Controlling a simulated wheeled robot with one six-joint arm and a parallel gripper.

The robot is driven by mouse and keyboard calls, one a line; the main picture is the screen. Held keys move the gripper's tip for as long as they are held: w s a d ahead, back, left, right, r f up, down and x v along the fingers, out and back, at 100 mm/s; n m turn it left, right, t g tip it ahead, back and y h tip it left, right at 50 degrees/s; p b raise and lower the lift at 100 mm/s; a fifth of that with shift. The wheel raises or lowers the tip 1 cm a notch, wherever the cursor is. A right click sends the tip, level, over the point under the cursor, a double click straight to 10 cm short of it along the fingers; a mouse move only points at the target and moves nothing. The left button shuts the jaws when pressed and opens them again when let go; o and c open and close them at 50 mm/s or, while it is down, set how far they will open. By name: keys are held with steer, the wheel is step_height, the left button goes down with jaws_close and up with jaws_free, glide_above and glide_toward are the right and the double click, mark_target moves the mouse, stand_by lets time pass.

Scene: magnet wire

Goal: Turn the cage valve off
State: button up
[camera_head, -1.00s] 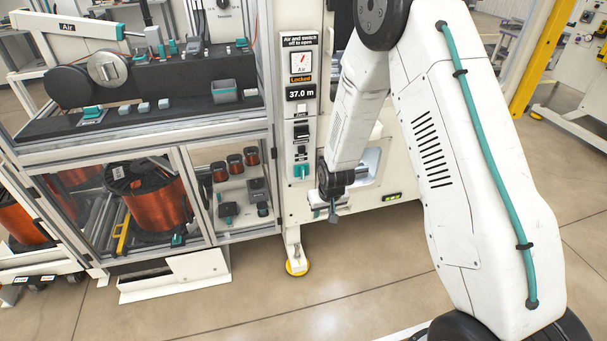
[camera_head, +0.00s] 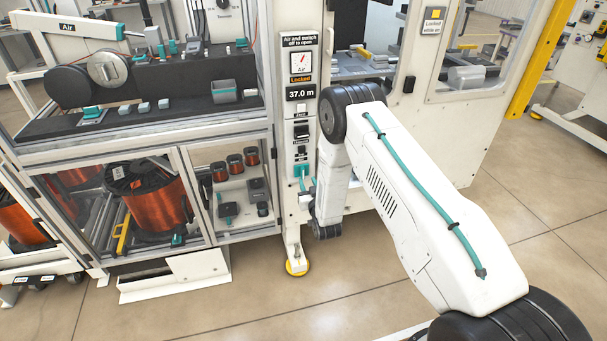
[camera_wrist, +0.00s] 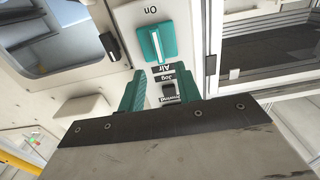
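The air valve (camera_head: 302,170) is a teal block low on the white machine's control column. In the wrist view the valve (camera_wrist: 157,42) appears upside down, with a pale bar along it, the word "On" at one end and "Air" at the other. My gripper (camera_wrist: 163,76) is open and empty, its two teal fingers apart. The fingertips are just short of the valve in the picture; I cannot tell the depth gap. In the head view my gripper (camera_head: 305,190) is small, close to the column just below the valve, and partly hidden by my wrist.
A display (camera_head: 300,80) above the valve reads "Locked" and "37.0 m". A black switch (camera_wrist: 168,90) marked "Jog" sits between my fingers in the wrist view. A glazed cabinet with a copper spool (camera_head: 148,200) stands left. Floor in front is clear.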

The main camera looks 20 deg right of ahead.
mark_target(303, 172)
steer(key=w, duration=0.6)
steer(key=shift+w, duration=0.25)
jaws_close()
